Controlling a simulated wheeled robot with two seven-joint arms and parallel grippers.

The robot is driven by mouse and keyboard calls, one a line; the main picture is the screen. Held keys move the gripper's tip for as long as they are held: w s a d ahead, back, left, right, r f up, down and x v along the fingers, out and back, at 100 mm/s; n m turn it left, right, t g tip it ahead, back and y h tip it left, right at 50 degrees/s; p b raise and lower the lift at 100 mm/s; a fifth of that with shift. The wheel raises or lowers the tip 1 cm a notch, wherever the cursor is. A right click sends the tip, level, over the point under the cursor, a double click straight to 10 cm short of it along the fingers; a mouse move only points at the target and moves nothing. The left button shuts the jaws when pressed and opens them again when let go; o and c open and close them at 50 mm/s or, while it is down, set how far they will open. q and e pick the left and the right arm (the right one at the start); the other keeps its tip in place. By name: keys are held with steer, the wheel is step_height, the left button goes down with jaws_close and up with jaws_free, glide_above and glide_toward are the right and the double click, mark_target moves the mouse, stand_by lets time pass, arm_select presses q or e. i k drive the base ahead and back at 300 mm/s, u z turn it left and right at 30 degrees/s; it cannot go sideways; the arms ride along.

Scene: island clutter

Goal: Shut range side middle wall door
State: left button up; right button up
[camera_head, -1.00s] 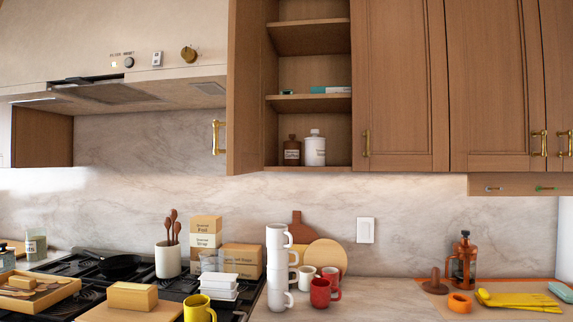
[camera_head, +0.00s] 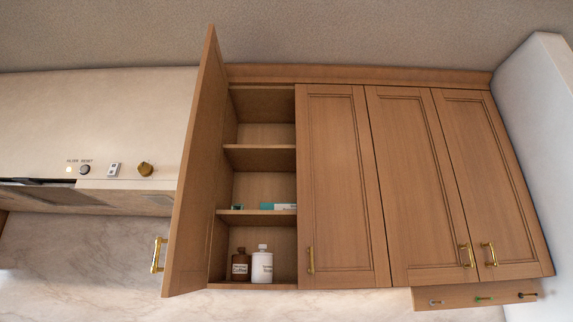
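The open wall door (camera_head: 194,175) is a tall wooden panel, swung out toward me at the left end of the wall cabinets, beside the range hood. Its brass handle (camera_head: 158,255) is near the bottom of its outer edge. The open cabinet (camera_head: 258,210) shows shelves, with a brown bottle (camera_head: 241,265) and a white bottle (camera_head: 263,266) on the bottom one and a small teal and white item (camera_head: 285,207) above. Neither of my grippers is in view.
The range hood (camera_head: 90,130) lies left of the open door. Shut wooden doors (camera_head: 338,190) with brass handles continue to the right. A strip with small hooks (camera_head: 478,297) hangs under the right cabinets. The counter is out of view.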

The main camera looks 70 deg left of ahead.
mark_target(185, 270)
steer(key=z, duration=0.35)
steer(key=k, duration=1.6)
steer(key=u, duration=2.3)
steer(key=i, duration=0.5)
steer(key=z, duration=1.55)
steer(key=k, duration=0.8)
steer(key=u, duration=0.9)
steer(key=i, duration=0.2)
